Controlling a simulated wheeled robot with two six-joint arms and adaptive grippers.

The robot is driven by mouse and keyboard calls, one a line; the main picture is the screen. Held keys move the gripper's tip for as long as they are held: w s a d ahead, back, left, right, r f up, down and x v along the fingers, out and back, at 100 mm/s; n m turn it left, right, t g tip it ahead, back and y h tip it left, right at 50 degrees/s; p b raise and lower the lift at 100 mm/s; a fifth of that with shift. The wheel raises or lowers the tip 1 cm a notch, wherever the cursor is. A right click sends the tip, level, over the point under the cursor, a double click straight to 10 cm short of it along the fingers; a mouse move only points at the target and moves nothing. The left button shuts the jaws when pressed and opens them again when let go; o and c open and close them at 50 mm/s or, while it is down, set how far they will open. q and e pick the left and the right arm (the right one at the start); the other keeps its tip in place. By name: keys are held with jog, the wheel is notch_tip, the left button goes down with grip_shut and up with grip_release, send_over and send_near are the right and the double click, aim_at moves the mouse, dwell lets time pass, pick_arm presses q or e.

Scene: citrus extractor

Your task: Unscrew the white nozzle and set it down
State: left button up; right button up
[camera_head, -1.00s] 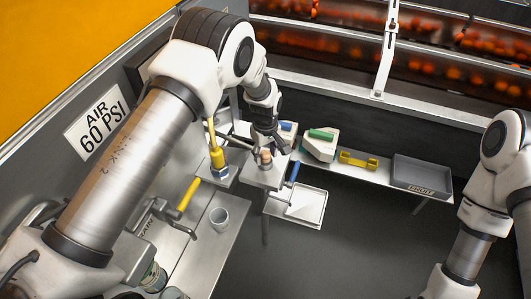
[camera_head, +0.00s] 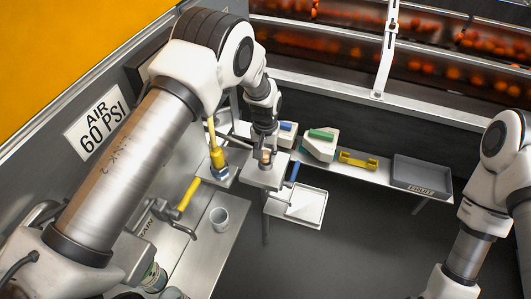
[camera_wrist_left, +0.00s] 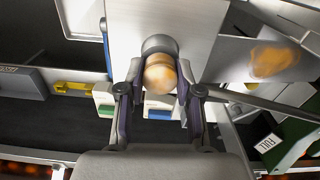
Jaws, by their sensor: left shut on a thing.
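My left gripper (camera_head: 265,151) points down over a small metal stand (camera_head: 262,178). In the left wrist view its two fingers (camera_wrist_left: 160,92) stand on either side of a pale tan, rounded piece (camera_wrist_left: 160,75) and are shut on it. This piece sits against a grey round collar (camera_wrist_left: 159,44) on the metal plate. Its tan side also shows low between the fingers in the head view (camera_head: 265,158). It looks tan rather than white, so I cannot tell for sure that it is the nozzle. My right gripper is out of view.
Behind are a green-topped block (camera_head: 319,146), a yellow piece (camera_head: 357,160) and a grey FRUIT bin (camera_head: 421,174). A yellow-handled tool (camera_head: 216,157) and a grey cup (camera_head: 219,217) are on the left.

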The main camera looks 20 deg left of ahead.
pick_arm(q)
jog(key=n, duration=0.6)
jog(key=shift+n, duration=0.4)
jog(key=n, duration=0.4)
jog(key=o, duration=0.6)
